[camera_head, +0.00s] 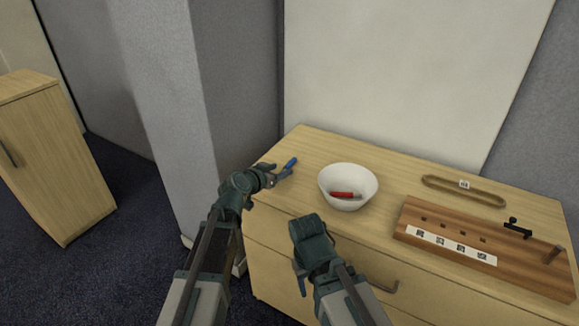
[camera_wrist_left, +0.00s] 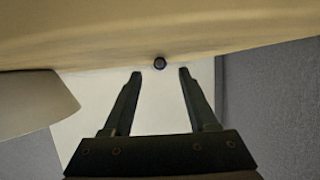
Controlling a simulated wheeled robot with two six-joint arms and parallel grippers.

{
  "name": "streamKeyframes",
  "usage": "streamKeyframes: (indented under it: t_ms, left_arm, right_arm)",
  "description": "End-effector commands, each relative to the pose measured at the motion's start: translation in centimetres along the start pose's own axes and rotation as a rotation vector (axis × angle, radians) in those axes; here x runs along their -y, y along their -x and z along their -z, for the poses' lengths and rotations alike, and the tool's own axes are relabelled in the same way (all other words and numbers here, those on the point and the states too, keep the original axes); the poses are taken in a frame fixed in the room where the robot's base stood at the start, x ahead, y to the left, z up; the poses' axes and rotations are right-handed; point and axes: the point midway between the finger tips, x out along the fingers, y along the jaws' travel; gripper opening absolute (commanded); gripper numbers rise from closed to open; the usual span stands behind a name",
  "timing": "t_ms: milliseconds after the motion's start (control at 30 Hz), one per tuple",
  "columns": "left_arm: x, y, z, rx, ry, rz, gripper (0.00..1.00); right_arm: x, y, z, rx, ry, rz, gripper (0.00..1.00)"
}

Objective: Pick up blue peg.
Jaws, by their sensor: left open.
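The blue peg (camera_head: 290,163) is at the back left of the wooden cabinet top. My left gripper (camera_head: 282,173) is open at the peg, coming from the left front. In the left wrist view a dark round end of the peg (camera_wrist_left: 160,64) shows between and just beyond the tips of my open left gripper (camera_wrist_left: 160,71), with nothing gripped. The rest of the peg is hidden behind that end there. My right arm (camera_head: 312,245) is in front of the cabinet; its fingers do not show clearly.
A white bowl (camera_head: 334,204) with a red object (camera_head: 343,194) inside stands right of the peg. It appears at the left wrist view's left edge (camera_wrist_left: 35,100). A wooden board (camera_head: 445,228) with holes and an oblong ring (camera_head: 440,184) lie farther right.

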Motion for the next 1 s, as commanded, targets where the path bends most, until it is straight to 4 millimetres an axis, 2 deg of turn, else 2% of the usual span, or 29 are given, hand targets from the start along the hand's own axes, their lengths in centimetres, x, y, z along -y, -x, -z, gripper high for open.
streamKeyframes:
  t_ms: [133,233,500,567,833,1000]
  left_arm:
    - [0.2,-2.5,0.6,-0.001,-0.001,-0.001,0.59]
    - [0.2,-3.9,0.4,0.000,-0.001,-0.001,0.59]
    - [0.1,-4.2,0.5,0.000,0.000,0.000,0.59]
    - [0.1,-4.2,0.5,0.000,0.000,0.000,0.50]
    - [0.1,-4.1,0.5,0.000,0.000,0.000,0.01]
    - [0.1,-4.1,0.5,0.000,0.000,0.000,0.00]
  right_arm:
    - [0.0,-0.4,0.0,0.000,0.000,0.000,0.52]
    - [0.1,-1.1,0.1,0.000,0.000,0.000,0.52]
    - [0.1,-1.1,0.1,0.000,0.000,0.000,0.52]
    - [0.1,-1.1,0.1,0.000,0.000,0.000,0.52]
    - [0.1,-1.1,0.1,0.000,0.000,0.000,0.52]
    - [0.1,-1.1,0.1,0.000,0.000,0.000,0.52]
